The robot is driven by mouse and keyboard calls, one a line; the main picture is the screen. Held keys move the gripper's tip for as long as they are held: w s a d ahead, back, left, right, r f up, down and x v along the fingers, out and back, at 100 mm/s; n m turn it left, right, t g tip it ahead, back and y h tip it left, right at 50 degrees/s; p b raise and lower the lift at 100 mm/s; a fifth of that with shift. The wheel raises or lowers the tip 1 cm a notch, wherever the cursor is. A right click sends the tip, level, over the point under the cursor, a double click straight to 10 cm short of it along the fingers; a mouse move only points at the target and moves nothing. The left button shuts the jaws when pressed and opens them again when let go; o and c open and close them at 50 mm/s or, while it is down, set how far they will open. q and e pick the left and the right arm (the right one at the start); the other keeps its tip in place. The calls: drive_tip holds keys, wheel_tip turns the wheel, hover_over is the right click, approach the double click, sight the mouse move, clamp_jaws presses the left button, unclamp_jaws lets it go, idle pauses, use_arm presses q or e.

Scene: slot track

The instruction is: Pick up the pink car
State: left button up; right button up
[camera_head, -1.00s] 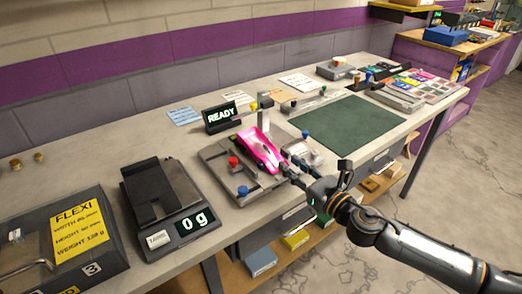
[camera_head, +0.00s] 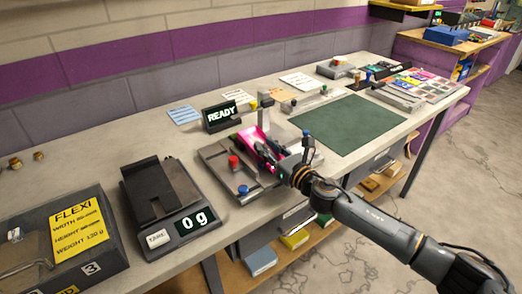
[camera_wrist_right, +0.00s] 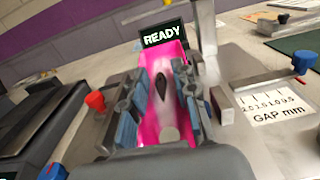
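The pink car (camera_head: 249,137) sits on the grey metal gauge plate (camera_head: 217,161) in front of the READY display. My right gripper (camera_head: 268,152) is over the car and hides much of it in the head view. In the right wrist view the pink car (camera_wrist_right: 165,75), with a dark cockpit, lies between the two spread fingers of my right gripper (camera_wrist_right: 161,95). The fingers are open on either side of its body; firm contact does not show. My left gripper is not in view.
The READY display (camera_head: 221,116) stands just behind the gauge. A red knob (camera_head: 233,162) and a blue knob (camera_head: 243,190) stick up near the car. A scale (camera_head: 168,208) reading 0 g is at left. A green mat (camera_head: 347,125) lies clear at right.

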clamp_jaws()
